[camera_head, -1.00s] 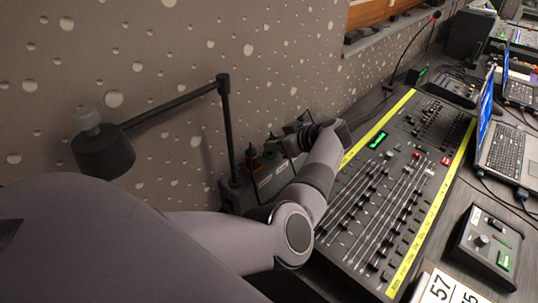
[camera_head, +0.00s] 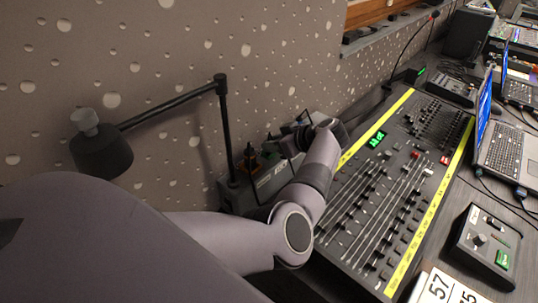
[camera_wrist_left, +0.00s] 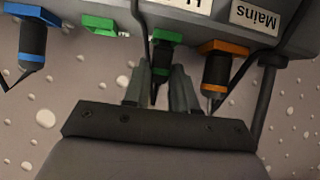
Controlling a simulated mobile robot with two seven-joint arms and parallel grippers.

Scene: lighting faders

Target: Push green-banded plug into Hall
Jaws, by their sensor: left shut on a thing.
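The green-banded plug (camera_wrist_left: 162,62) has a dark body and hangs between the fingers of my left gripper (camera_wrist_left: 163,90) in the left wrist view. The gripper is shut on it. Its green band is close against the edge of the grey socket box (camera_wrist_left: 285,40); I cannot tell how deep the plug sits. A green-framed socket (camera_wrist_left: 99,25) with no plug is left of it. The "Hall" label is not readable. In the head view the box (camera_head: 272,182) stands by the wall, partly behind my left arm, and the fingers are too small to read.
An orange-banded plug (camera_wrist_left: 220,68) is close right of the held plug, with a blue-banded plug (camera_wrist_left: 33,45) farther left. A label reading "Mains" (camera_wrist_left: 255,17) is upside down. In the head view, a lamp arm (camera_head: 170,105) and fader desk (camera_head: 385,190) flank my arm.

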